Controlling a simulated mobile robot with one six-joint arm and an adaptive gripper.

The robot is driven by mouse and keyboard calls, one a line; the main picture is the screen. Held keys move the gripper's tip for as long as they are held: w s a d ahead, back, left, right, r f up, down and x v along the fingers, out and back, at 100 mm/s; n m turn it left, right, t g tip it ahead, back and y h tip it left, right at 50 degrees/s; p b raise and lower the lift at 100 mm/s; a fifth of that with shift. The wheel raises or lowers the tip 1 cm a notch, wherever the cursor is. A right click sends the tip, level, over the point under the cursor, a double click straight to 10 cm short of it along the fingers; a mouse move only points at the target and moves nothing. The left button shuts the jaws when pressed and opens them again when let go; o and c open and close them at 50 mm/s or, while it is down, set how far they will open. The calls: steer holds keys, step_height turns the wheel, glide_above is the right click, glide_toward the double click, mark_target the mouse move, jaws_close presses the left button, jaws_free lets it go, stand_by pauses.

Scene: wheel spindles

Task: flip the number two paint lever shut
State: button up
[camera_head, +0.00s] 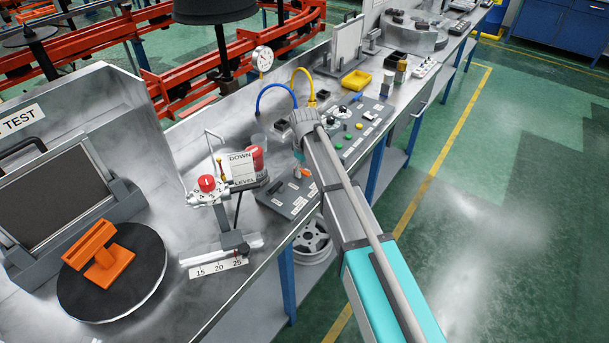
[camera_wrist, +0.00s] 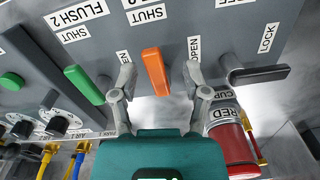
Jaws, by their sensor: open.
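In the wrist view an orange lever (camera_wrist: 155,70) stands out from the grey valve panel (camera_wrist: 218,22), between the two fingers of my gripper (camera_wrist: 158,72). The gripper is open, with a gap between each finger and the lever. A SHUT label is above the lever and an OPEN label is to its right, partly behind the right finger. The lever's own number is cut off at the top edge. In the head view my gripper (camera_head: 300,158) is over the bench-edge panel (camera_head: 278,200), and my arm hides part of that panel.
In the wrist view a green lever (camera_wrist: 84,85) is left of the left finger. A black lever (camera_wrist: 260,73) by a LOCK label is to the right. A red cup (camera_wrist: 232,145) is close below the right finger. Blue and yellow hoses (camera_head: 276,91) stand behind the arm.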

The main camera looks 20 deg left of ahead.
steer(key=shift+f, duration=0.4)
jaws_close()
